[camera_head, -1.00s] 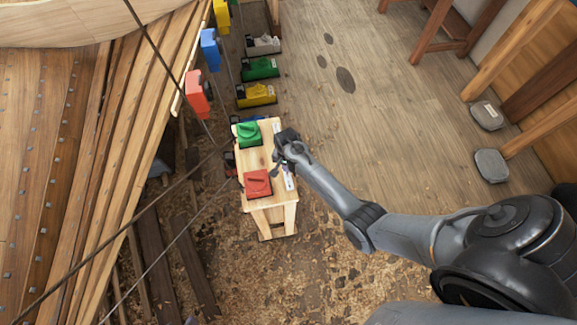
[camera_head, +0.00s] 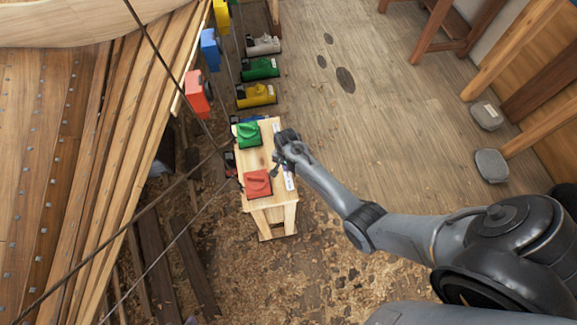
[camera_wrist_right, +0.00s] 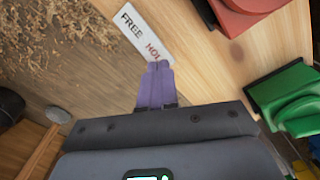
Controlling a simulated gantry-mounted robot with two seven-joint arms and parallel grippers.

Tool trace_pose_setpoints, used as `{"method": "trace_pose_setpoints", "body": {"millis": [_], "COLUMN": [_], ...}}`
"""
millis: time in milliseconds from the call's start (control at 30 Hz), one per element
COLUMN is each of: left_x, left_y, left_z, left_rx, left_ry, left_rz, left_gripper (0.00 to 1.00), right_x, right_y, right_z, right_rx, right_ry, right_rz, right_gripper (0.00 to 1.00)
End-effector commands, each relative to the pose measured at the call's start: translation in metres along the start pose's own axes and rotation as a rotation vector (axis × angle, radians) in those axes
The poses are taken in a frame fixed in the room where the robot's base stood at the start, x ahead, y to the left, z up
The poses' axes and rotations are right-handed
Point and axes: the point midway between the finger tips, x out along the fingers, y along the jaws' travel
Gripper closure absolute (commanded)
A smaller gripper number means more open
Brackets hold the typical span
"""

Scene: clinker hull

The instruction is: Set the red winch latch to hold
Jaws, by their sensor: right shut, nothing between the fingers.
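The red latch (camera_head: 257,183) sits at the near end of a small wooden stand, with a raised handle on its top. It also shows at the upper right in the right wrist view (camera_wrist_right: 245,8). A white label (camera_wrist_right: 145,32) beside it reads FREE and, partly covered by my fingertips, HOL. My right gripper (camera_head: 277,168) is over the right edge of the stand, beside the red latch and apart from it. Its purple fingers (camera_wrist_right: 156,80) are shut and empty, with their tips over the label. My left gripper is not in view.
A green latch (camera_head: 248,135) sits at the far end of the stand (camera_head: 270,215). Behind it stand a yellow winch (camera_head: 256,95), a green winch (camera_head: 260,68) and a grey one (camera_head: 263,45). Ropes and hull planks (camera_head: 120,150) lie left.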

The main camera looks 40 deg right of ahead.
Motion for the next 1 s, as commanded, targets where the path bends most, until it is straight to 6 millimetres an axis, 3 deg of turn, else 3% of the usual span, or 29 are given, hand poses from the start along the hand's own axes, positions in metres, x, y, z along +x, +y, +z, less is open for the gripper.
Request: {"method": "trace_pose_setpoints", "body": {"millis": [1000], "left_x": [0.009], "left_y": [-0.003], "left_z": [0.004], "left_rx": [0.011], "left_ry": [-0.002], "left_rz": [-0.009], "left_gripper": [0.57], "right_x": [0.013], "right_y": [0.0], "right_z": [0.0], "right_rx": [0.0], "right_ry": [0.0], "right_rz": [0.0], "right_gripper": [1.0]}}
